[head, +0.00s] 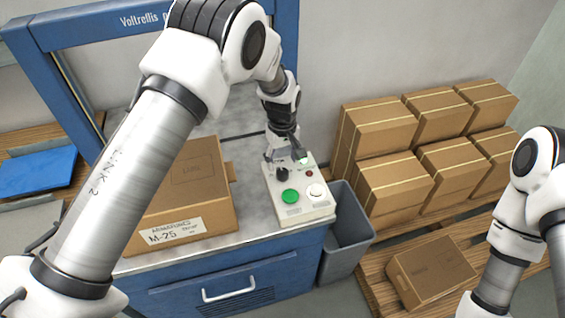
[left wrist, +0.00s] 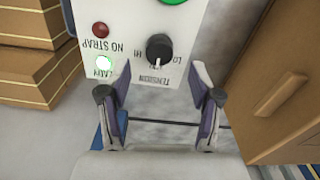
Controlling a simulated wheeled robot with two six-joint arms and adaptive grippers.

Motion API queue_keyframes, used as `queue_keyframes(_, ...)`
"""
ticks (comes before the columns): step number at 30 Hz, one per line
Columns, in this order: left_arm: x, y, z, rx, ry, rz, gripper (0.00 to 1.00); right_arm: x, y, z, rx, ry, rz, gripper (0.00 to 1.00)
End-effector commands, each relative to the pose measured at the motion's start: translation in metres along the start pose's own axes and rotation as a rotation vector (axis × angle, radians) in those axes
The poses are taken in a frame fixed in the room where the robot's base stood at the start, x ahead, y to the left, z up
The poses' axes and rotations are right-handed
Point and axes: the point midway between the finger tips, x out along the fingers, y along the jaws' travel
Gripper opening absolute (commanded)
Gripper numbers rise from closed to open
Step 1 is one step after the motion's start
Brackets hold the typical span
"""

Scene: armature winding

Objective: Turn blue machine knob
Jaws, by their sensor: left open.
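The blue machine (head: 45,70) has a blue frame and a grey worktop. Its light control box (head: 300,212) stands at the worktop's right end. A black knob (head: 282,174) sits on the box, and in the left wrist view the knob (left wrist: 159,48) is labelled "TENSION". My left gripper (head: 285,155) is over the back edge of the box. In the left wrist view its two fingers (left wrist: 158,85) are spread apart with nothing between them, and the knob lies just beyond the tips. My right gripper is out of view; only part of my right arm shows.
A grey bin (head: 346,235) and stacked cartons (head: 400,180) are to the right.

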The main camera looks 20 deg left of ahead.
Motion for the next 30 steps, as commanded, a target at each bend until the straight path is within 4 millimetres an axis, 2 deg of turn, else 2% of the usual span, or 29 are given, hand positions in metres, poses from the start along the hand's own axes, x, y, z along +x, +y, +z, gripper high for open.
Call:
queue_keyframes(1, 0.009, 0.0, 0.0, 0.0, -0.003, -0.002, 0.64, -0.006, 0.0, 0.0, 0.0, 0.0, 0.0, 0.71)
queue_keyframes(6, 0.038, 0.0, 0.0, 0.0, -0.002, -0.001, 0.64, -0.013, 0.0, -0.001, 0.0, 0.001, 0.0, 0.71)
queue_keyframes(10, 0.047, 0.0, 0.0, 0.001, -0.001, 0.0, 0.64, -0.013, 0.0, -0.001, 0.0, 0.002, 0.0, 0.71)
queue_keyframes(15, 0.048, 0.0, 0.0, 0.001, 0.0, 0.0, 0.64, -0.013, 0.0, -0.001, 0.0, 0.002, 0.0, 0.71)
queue_keyframes(16, 0.048, 0.0, 0.0, 0.001, 0.0, 0.0, 0.6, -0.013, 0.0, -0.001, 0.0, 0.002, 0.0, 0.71)
queue_keyframes(21, 0.048, 0.0, 0.0, 0.0, -0.001, 0.0, 0.03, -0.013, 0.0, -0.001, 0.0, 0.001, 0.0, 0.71)
queue_keyframes(30, 0.049, -0.001, 0.0, 0.002, -0.001, -0.001, 0.03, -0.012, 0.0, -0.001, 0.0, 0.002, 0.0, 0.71)
